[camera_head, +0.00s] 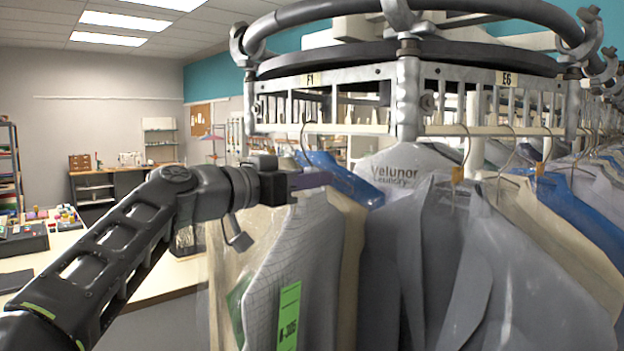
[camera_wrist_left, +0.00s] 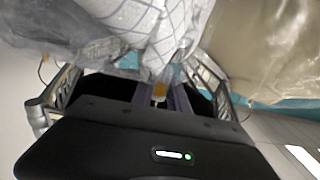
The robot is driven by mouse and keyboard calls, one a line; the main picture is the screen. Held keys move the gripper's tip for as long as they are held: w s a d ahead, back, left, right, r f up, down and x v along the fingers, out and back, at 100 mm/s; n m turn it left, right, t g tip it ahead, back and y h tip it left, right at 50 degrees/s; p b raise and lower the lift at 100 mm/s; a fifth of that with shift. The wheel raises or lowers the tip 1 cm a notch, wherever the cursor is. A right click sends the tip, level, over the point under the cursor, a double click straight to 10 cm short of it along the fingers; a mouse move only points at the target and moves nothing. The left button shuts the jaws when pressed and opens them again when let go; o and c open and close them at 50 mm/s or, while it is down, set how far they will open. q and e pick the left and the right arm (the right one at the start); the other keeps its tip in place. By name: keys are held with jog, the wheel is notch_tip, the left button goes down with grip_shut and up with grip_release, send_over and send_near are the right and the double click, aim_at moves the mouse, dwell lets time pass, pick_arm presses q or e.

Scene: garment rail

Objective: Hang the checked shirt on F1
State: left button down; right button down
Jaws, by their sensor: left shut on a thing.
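The checked shirt (camera_head: 285,255), pale grey with a fine grid and a green tag (camera_head: 289,318), hangs upright below my left gripper (camera_head: 308,181). The gripper is shut at the top of the shirt, at its hanger. The left wrist view shows the checked cloth (camera_wrist_left: 150,25) close beyond the fingers (camera_wrist_left: 162,97), with a small orange piece between them. The F1 label (camera_head: 310,79) is on the metal rail frame, above the gripper. A hanger hook (camera_head: 305,132) shows at the cream bar under F1; I cannot tell which garment it belongs to. My right gripper is not in view.
The E6 section (camera_head: 507,79) lies to the right, packed with grey, blue and beige garments (camera_head: 440,270). A blue garment (camera_head: 340,178) and a beige one hang close behind the checked shirt.

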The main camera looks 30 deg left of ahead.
pick_arm(q)
jog(key=shift+r, duration=0.1)
jog(key=c, duration=1.2)
grip_release()
jog(key=b+v, duration=0.3)
jog(key=v, duration=0.4)
jog(key=shift+s, duration=0.4)
jog(key=shift+a, duration=0.1)
